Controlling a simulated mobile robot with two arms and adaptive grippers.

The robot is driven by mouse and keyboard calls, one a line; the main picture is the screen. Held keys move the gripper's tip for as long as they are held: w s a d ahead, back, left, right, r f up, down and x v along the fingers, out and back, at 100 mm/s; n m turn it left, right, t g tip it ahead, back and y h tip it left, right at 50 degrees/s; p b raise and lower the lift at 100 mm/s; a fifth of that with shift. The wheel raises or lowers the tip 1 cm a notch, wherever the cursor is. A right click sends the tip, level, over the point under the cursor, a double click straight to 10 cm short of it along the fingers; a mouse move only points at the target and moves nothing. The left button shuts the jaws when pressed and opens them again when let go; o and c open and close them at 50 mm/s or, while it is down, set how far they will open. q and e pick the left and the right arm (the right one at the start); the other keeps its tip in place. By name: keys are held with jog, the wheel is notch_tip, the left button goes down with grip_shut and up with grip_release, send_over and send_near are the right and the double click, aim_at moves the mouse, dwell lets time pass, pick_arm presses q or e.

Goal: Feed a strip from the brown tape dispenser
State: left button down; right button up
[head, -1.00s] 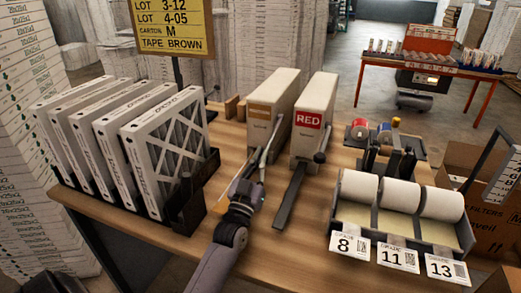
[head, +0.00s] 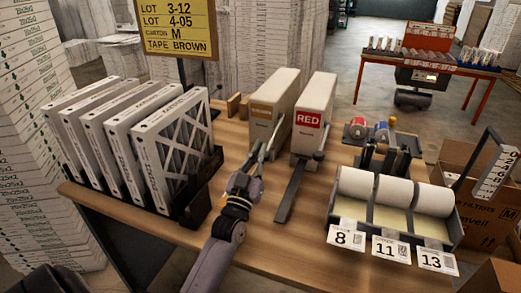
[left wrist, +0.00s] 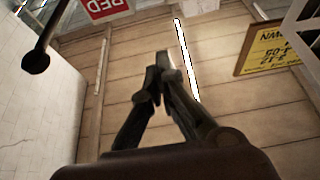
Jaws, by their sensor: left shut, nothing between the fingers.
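The brown tape dispenser (head: 285,92) is a tall cream box with a brown label on its front, standing mid-table. My left gripper (head: 262,155) is shut and empty, just in front of the dispenser's lower front. Its fingers overlap a thin grey lever there; I cannot tell whether they touch it. The gripper hides the dispenser's foot, and I see no strip. In the left wrist view the closed fingers (left wrist: 160,65) point up. The similar red dispenser (head: 318,95) stands to the right. My right gripper is not in view.
The red dispenser's black-knobbed lever (head: 318,156) and dark chute (head: 288,198) stick out right of my left gripper. A rack of framed filters (head: 150,150) stands left. A tray of white rolls (head: 340,215) is at right. A yellow sign (head: 178,28) reads TAPE BROWN.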

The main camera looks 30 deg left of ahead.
pick_arm(q)
jog(key=f+b+v, duration=0.1)
jog(key=b+v, duration=0.1)
jog(key=v, duration=0.5)
jog(key=shift+f, duration=0.45)
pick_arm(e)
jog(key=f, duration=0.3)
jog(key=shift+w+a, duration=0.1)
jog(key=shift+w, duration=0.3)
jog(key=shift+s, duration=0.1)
